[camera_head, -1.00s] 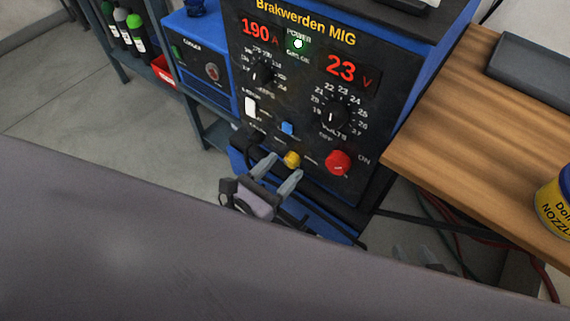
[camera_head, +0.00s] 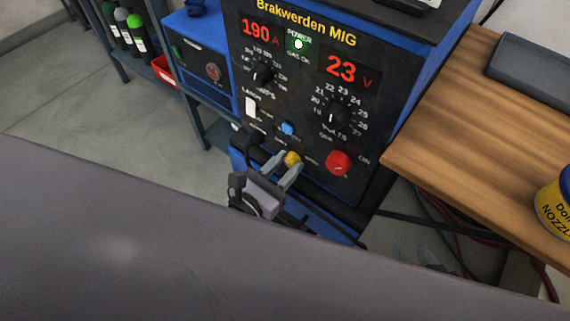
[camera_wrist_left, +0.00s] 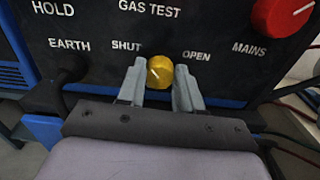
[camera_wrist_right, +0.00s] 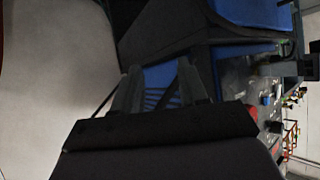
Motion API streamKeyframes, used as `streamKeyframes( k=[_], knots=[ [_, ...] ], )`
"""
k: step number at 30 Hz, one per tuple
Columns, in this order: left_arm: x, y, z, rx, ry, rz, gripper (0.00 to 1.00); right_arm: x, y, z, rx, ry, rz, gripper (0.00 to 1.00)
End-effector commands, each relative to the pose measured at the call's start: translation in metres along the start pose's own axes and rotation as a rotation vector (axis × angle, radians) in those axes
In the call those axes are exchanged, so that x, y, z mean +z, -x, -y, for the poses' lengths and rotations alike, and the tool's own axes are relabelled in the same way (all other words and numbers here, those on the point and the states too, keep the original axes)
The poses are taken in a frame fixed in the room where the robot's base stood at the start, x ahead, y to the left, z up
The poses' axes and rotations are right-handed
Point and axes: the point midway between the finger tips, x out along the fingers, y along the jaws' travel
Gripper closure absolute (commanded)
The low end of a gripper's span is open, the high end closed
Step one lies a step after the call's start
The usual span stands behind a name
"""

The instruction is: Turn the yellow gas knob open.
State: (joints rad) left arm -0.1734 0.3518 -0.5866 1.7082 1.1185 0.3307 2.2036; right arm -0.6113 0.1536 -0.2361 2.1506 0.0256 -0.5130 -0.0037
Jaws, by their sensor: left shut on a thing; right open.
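The yellow gas knob (camera_head: 292,158) is on the lower front panel of the blue and black welder, left of a red knob. My left gripper (camera_head: 287,162) is shut on the yellow knob, one finger on each side. In the left wrist view the yellow knob (camera_wrist_left: 160,72) shows between the fingertips (camera_wrist_left: 160,82), with a pale slanted mark on its face. The word SHUT is printed to its left and OPEN to its right. My right gripper (camera_wrist_right: 160,85) is open and empty in the right wrist view, away from the knob. Its fingertips barely show in the head view.
The red mains knob (camera_head: 338,162) is right of the yellow knob, and a blue button (camera_head: 288,128) is above it. A cable plugs in at the EARTH label on the left. A wooden bench (camera_head: 480,140) with a yellow tin (camera_head: 555,208) stands at the right.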

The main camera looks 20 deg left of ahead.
Motion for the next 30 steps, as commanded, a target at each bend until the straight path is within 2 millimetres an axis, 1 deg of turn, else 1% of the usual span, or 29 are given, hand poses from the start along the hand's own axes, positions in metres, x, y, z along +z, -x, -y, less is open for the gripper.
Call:
streamKeyframes(
  k=[8, 20, 30],
  knots=[
    [0.001, 0.000, 0.001, 0.001, -0.170, -0.001, 0.96, 0.000, 0.001, -0.001, 0.002, -0.003, 0.005, 0.57],
    [0.001, 0.000, 0.002, 0.001, -0.547, -0.001, 0.96, 0.001, 0.004, -0.007, 0.016, -0.012, 0.015, 0.57],
    [0.000, 0.000, 0.003, 0.000, -0.870, -0.002, 0.96, 0.007, 0.007, -0.010, 0.024, -0.023, 0.040, 0.57]
  ],
)
